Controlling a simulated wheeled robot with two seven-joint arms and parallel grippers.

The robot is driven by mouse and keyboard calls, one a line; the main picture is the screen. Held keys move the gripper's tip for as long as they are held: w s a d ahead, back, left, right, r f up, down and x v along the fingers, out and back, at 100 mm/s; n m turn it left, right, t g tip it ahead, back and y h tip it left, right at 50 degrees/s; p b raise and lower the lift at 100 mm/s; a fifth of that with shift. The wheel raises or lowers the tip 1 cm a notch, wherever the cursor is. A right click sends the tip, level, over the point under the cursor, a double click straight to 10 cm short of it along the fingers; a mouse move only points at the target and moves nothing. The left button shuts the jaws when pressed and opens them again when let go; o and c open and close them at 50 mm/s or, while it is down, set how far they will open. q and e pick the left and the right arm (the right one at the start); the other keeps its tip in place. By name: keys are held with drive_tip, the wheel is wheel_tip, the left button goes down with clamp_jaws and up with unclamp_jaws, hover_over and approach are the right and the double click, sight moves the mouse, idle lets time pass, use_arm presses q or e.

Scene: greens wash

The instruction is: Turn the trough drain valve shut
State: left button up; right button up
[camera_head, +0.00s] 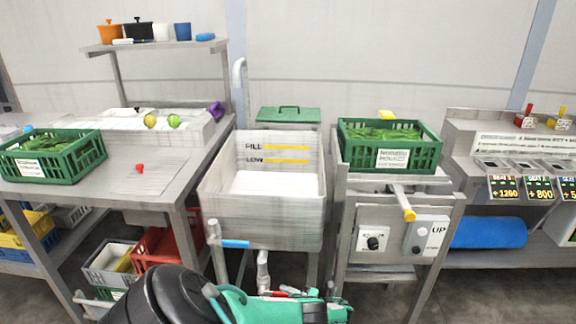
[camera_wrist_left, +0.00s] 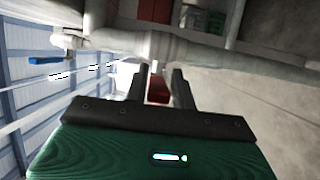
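The grey trough (camera_head: 225,207) stands in the middle of the head view, with FILL and LOW marks inside. A pale drain pipe (camera_head: 262,270) comes down beneath it. My left gripper (camera_head: 318,293) is low in front of the trough, beside small red parts (camera_head: 278,293). In the left wrist view my two dark fingers (camera_wrist_left: 160,85) stand apart below a pale pipe (camera_wrist_left: 150,47). A red piece (camera_wrist_left: 158,90), which looks like the valve handle, lies between them. Whether the fingers press on it is unclear. My right gripper is out of view.
A blue-handled tap (camera_head: 235,243) sits at the trough's front left; a blue handle shows in the left wrist view (camera_wrist_left: 50,60). A red crate (camera_head: 165,245) is under the left counter. A control stand (camera_head: 395,236) is close on the right.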

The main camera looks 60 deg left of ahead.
use_arm(q)
drive_tip(key=shift+o, duration=1.3)
drive_tip(key=shift+w+d, duration=0.1)
drive_tip(key=shift+d, duration=0.05)
drive_tip(key=shift+b+v, duration=0.3)
drive_tip(key=shift+v, duration=0.9)
drive_tip(key=b+v, duration=0.3)
drive_tip(key=v, duration=0.8)
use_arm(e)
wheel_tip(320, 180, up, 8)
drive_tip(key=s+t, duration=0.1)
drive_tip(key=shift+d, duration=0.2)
